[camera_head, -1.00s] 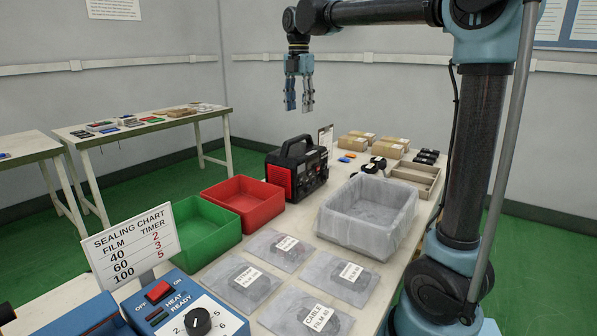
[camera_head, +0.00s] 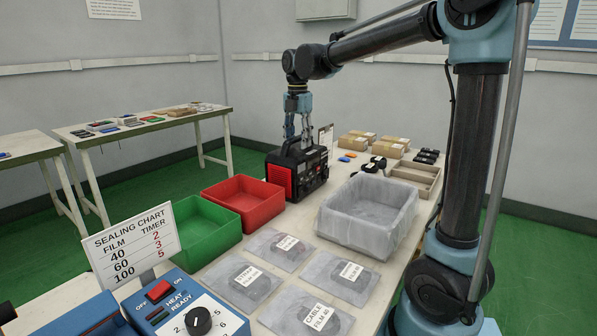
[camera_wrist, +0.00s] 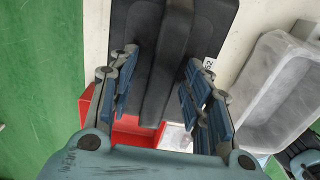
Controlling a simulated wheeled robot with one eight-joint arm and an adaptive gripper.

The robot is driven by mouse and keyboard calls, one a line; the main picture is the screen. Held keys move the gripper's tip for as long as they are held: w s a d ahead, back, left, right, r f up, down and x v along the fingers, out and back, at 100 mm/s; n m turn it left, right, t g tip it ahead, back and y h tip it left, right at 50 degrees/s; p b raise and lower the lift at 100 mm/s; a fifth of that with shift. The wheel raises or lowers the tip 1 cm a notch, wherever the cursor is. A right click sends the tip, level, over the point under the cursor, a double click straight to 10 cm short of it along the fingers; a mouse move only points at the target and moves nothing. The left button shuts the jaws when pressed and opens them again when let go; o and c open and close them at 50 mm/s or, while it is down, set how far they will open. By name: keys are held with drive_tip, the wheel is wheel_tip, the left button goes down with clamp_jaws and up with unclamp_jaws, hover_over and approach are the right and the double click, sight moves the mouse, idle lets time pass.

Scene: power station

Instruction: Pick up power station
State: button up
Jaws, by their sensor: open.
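The power station (camera_head: 297,171) is a black and red box with a black top handle. It stands upright on the white table, behind the red bin. My gripper (camera_head: 298,144) is directly above it, pointing down, with its fingertips at the height of the handle. In the wrist view, the black handle (camera_wrist: 171,60) runs between the two blue-padded fingers of my gripper (camera_wrist: 160,90). There is a visible gap on both sides of the handle. The gripper is open and holds nothing. The handle is partly hidden by the fingers in the head view.
A red bin (camera_head: 272,213) and a green bin (camera_head: 205,244) stand in front of the power station. A lined grey tub (camera_head: 338,231) is to its right. Cardboard boxes (camera_head: 387,150) and a wooden tray (camera_head: 421,187) lie further back right. Several clear packets lie in front.

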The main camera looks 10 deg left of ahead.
drive_tip(key=shift+f, duration=0.25)
drive_tip(key=shift+c, duration=0.6)
clamp_jaws()
drive_tip(key=shift+r, duration=0.1)
